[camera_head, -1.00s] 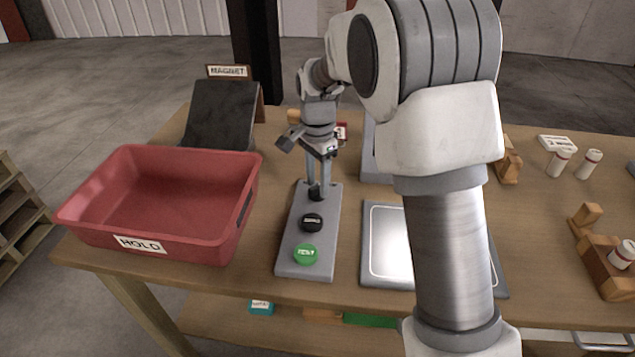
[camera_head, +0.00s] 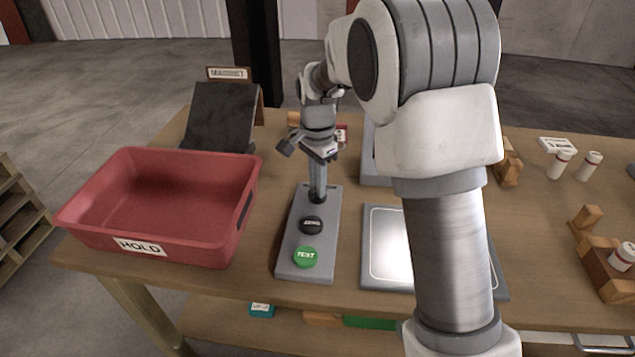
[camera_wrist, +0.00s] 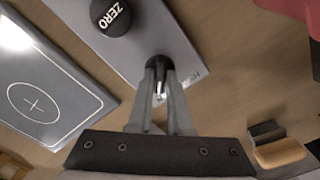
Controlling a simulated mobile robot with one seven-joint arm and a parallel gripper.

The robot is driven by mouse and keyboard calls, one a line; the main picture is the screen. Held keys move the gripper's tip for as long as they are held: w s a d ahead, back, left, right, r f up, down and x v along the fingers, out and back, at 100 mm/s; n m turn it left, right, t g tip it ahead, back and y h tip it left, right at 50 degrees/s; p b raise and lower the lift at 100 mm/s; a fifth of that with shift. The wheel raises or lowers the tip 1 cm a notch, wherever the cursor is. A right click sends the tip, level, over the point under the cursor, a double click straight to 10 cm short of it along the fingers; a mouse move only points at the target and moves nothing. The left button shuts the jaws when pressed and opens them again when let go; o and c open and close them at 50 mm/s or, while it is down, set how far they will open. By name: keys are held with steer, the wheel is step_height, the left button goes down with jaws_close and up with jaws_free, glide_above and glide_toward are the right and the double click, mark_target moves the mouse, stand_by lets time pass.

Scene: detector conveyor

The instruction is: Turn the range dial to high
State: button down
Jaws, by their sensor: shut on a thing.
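The range dial (camera_head: 316,199) is a small black knob at the far end of a grey control panel (camera_head: 300,268). In the wrist view the dial (camera_wrist: 158,63) shows between my fingertips, and a pale mark is visible just below it. My gripper (camera_head: 317,188) points down from above and is shut on the dial; its fingers also show in the wrist view (camera_wrist: 160,82). A small label starting with "H" (camera_wrist: 188,75) lies on the panel beside the fingers, partly hidden. The dial's exact setting cannot be read.
A black ZERO button (camera_head: 312,224) and a green TEST button (camera_head: 306,257) sit nearer on the panel. A red HOLD bin (camera_head: 140,247) stands left. A metal plate (camera_head: 385,245) lies right, partly behind my arm. A dark sloped MAGNET stand (camera_head: 222,115) is behind.

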steer(key=n+p, duration=0.2)
steer(key=n, duration=0.2)
steer(key=shift+r+n, duration=0.1)
steer(key=shift+n, duration=0.3)
steer(key=n+p, duration=0.1)
steer(key=n, duration=0.3)
steer(key=shift+n+p, duration=0.3)
steer(key=n+p, duration=0.1)
steer(key=n, duration=0.3)
steer(key=shift+n+p, duration=0.65)
steer(key=shift+n, duration=1.45)
steer(key=c, duration=0.8)
jaws_free()
steer(key=shift+c, duration=0.2)
